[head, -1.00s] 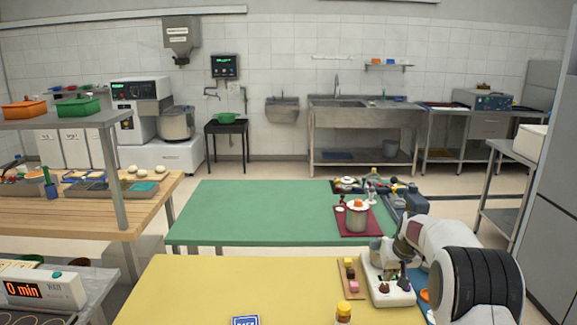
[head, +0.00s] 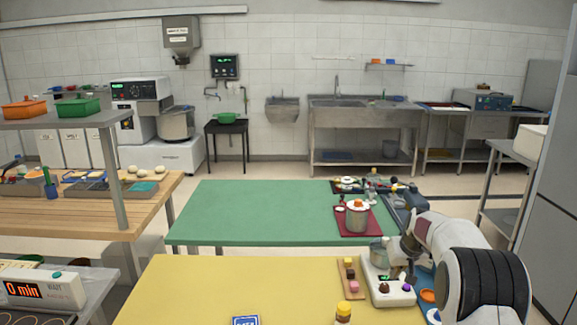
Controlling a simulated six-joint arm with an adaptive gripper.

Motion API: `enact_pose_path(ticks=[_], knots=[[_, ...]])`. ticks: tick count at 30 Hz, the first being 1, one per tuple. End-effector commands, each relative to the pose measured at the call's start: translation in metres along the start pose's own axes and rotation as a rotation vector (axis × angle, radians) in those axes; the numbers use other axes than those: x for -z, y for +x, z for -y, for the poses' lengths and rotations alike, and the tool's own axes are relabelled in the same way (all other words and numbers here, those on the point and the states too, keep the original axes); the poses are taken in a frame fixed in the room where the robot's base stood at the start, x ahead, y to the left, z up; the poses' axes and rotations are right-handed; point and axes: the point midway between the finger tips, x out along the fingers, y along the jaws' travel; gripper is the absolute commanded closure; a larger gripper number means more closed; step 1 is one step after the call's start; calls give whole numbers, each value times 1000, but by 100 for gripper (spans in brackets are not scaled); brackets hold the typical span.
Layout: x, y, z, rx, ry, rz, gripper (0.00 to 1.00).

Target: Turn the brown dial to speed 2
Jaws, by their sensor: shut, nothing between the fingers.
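A small white machine (head: 378,297) stands at the right end of the yellow table, with a metal bowl (head: 377,254) at its back. A brown dial (head: 384,288) is on the left of its front. A purple dial (head: 406,287) is on the right. A small green display (head: 385,278) shows above the brown dial. The dial's mark and speed numbers are too small to read. My gripper (head: 410,279) is shut and empty, above and behind the purple dial, to the right of the brown dial and apart from it.
A wooden board (head: 347,291) with several coloured pieces lies left of the machine. A yellow-capped jar (head: 343,313) stands near the front. An orange dish (head: 428,296) lies to the right. The yellow table's (head: 230,285) middle is mostly clear.

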Motion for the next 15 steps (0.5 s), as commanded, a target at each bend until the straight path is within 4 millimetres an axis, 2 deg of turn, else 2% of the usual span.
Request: enact_pose_path(ticks=[8, 15], knots=[[-7, 12, 0, 0, 1, 2, 100], [-18, 31, 0, 0, 1, 3, 100]])
